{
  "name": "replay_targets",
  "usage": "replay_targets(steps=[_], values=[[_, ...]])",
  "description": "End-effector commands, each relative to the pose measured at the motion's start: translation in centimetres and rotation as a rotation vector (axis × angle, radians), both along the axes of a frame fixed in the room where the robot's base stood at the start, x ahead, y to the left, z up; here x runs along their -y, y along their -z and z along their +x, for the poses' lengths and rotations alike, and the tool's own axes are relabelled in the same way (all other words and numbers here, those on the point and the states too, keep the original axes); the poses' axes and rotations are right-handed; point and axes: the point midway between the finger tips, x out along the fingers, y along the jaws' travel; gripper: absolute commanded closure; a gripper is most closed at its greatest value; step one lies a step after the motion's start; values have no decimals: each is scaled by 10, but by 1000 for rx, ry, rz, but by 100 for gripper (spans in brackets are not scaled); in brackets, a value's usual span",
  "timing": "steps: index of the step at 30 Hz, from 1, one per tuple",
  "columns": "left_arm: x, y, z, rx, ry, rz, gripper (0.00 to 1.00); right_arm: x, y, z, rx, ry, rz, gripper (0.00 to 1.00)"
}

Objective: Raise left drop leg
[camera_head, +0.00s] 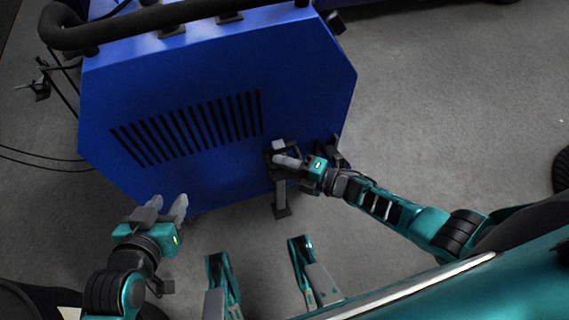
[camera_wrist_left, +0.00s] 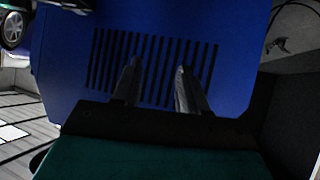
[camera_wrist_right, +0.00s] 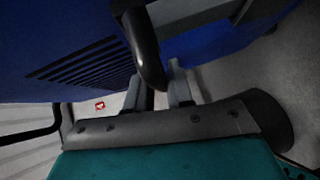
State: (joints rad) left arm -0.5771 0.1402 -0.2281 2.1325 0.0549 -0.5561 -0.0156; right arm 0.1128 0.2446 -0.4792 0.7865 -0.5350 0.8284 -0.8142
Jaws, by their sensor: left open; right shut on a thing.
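The blue dynamometer cabinet (camera_head: 225,85) stands in front of me with slotted vents. A grey drop leg (camera_head: 281,192) with a dark foot is at its lower right edge, in a dark bracket. I cannot tell whether it is the left one. My right gripper (camera_head: 290,162) is at the top of this leg, shut on a black curved handle, which shows between the fingers in the right wrist view (camera_wrist_right: 147,55). My fingers partly hide the bracket. My left gripper (camera_head: 167,204) is open and empty near the cabinet's lower left edge; its fingers also show in the left wrist view (camera_wrist_left: 157,85).
A thick black bar (camera_head: 130,25) runs along the cabinet's top. Black cables (camera_head: 40,160) lie on the floor at left. Grey floor (camera_head: 440,100) is open to the right, with a dark tyre (camera_head: 561,170) at the far right edge.

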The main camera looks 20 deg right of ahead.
Motion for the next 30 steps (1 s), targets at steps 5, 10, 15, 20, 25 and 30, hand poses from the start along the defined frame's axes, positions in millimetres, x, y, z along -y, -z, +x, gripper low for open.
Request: replay_targets(steps=[5,10,15,20,25,30], values=[[-1,-7,0,0,-2,1,57,1,-9,0,1,0,-1,100],[-4,-27,1,9,-11,7,57,1,-39,0,1,1,-2,100],[-11,-40,-2,10,-18,20,57,1,-69,0,2,0,-1,100],[-12,-51,-5,4,-16,25,57,1,-85,0,0,1,-2,100],[-13,-53,-6,3,-14,26,57,1,-89,0,1,1,0,100],[-12,-53,-6,2,-14,26,57,2,-90,1,6,1,3,100]])
